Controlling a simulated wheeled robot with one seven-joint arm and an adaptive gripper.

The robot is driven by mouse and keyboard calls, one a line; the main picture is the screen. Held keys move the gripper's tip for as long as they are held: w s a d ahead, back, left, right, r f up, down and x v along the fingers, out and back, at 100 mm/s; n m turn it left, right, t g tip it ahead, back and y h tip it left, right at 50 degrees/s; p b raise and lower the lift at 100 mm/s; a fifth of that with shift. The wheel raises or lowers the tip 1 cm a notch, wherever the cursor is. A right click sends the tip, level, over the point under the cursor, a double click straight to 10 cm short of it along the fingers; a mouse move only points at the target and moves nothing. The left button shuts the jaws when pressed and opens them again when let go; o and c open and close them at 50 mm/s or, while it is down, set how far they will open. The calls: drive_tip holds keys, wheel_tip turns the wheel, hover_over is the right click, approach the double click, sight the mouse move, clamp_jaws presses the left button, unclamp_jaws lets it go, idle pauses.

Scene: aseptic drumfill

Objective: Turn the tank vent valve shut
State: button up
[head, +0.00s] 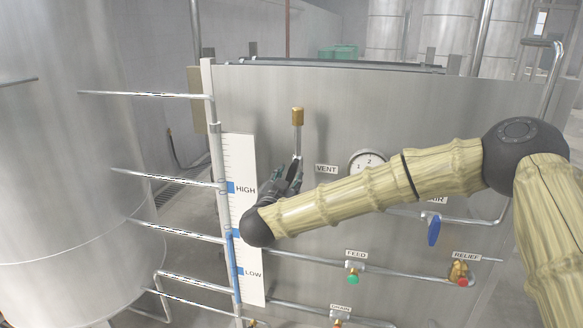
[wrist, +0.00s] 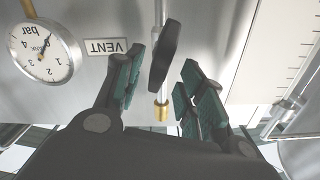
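The tank vent valve has a dark handle (wrist: 166,52), seen in the wrist view between the fingers of my gripper (wrist: 161,66). The handle lies roughly along its steel pipe, slightly tilted. The fingers are spread, one on each side, with visible gaps to the handle. In the head view the vent pipe (head: 298,141) with a brass top (head: 298,116) rises left of the VENT label (head: 326,169). My gripper (head: 292,174) is at its lower end and hides the handle there. The VENT label also shows upside down in the wrist view (wrist: 106,47).
A pressure gauge (head: 368,163) is right of the label, partly behind my arm. A blue handle (head: 433,231), a green feed knob (head: 353,279) and a red relief knob (head: 463,282) sit lower. A level scale (head: 247,180) and side pipes (head: 168,178) stand left.

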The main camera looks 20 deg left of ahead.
sight(291, 174)
drive_tip(key=shift+w+p, duration=0.75)
drive_tip(key=shift+w, duration=1.2)
clamp_jaws()
